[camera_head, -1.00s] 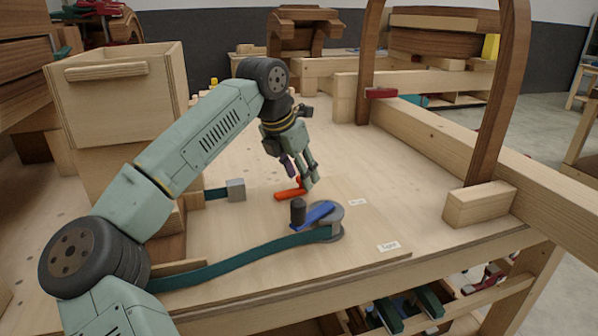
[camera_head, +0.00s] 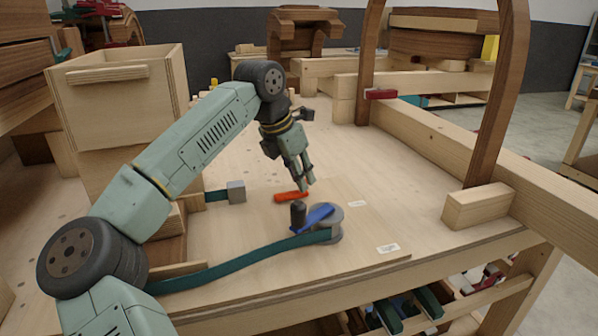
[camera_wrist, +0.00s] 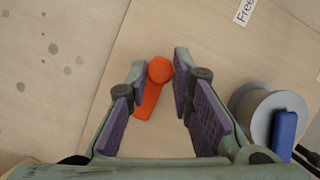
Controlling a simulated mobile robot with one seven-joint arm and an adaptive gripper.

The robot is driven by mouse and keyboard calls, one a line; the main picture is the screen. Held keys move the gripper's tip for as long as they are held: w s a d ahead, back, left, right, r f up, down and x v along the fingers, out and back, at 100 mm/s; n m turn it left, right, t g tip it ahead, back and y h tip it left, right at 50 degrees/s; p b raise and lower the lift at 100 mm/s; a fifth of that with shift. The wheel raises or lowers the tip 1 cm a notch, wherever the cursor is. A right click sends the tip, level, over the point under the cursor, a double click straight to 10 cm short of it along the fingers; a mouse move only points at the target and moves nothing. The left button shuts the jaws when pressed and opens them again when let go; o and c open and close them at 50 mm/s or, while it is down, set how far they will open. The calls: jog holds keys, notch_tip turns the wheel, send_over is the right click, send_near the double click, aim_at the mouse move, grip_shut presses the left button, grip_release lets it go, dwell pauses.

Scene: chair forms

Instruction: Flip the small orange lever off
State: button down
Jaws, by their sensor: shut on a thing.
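The small orange lever (camera_head: 291,197) lies on the light wooden board in the head view. In the wrist view the orange lever (camera_wrist: 150,98) shows a round knob at its far end and a flat arm running toward me. My gripper (camera_head: 305,184) reaches down to the lever's right end in the head view. In the wrist view my gripper (camera_wrist: 160,66) has its two fingertips on either side of the knob, shut on it. The fingers partly hide the lever's right end in the head view.
A grey drum (camera_head: 335,225) with a blue lever (camera_head: 314,216) and a dark knob (camera_head: 298,212) stands close in front. A teal strap (camera_head: 240,258) runs left from it. A grey block (camera_head: 236,191) is left. A label (camera_wrist: 244,11) reads "Free".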

dwell(0.3)
jog(key=c, duration=1.4)
grip_release()
jog(key=v, duration=1.2)
jog(key=shift+a, duration=0.1)
